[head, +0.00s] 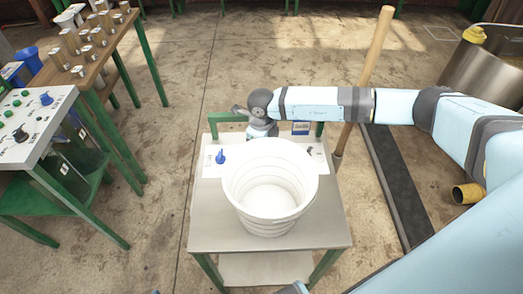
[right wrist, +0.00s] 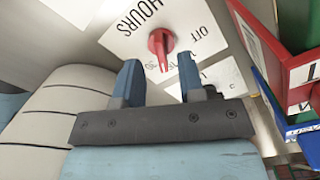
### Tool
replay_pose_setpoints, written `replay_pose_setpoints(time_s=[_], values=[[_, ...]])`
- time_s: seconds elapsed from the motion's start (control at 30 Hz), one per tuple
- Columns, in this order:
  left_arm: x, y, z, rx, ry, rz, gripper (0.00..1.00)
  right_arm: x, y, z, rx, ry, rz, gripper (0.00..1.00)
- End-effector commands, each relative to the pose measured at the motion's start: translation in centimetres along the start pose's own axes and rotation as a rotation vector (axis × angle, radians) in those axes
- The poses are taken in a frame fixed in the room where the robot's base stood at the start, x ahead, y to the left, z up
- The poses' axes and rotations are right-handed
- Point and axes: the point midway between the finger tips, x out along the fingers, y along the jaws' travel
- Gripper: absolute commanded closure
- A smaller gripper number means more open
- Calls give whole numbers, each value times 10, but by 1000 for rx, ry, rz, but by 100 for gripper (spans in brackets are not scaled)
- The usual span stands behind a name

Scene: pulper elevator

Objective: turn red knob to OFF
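The red knob (right wrist: 160,45) shows in the right wrist view on a white panel (right wrist: 125,35) marked HOURS. The word OFF is printed to the right of the knob, and the knob's narrow end points down toward my gripper. My right gripper (right wrist: 160,80) is open and empty. Its two blue fingers are apart, with the knob just beyond and between them; I see no contact. In the head view my right arm reaches the back of a small table's panel (head: 209,160), where the fingers and red knob are hidden.
A white bucket (head: 270,195) stands on the small table (head: 210,225), right in front of my right wrist. A blue knob (head: 221,157) is on the panel's left. A wooden pole (head: 376,60) stands behind the arm. Red, green and blue bins (right wrist: 295,100) are close on the right.

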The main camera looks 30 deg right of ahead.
Motion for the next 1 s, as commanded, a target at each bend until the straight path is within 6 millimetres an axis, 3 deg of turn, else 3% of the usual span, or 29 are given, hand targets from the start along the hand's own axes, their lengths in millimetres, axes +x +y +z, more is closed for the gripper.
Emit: replay_pose_setpoints(time_s=[0.23, 0.6, 0.77, 1.0], values=[[1, -4, 0, 10, 0, -3, 24, 30, 0, 0, 0, 0, 1, 64], [1, -4, 0, 6, 1, -3, 24, 35, 0, 0, -1, -1, 0, 64], [2, -1, -1, -3, 3, -3, 24, 35, 0, 0, 0, -1, 0, 100], [2, 0, -1, -7, 4, -2, 24, 35, 0, 0, -5, -1, 0, 100]])
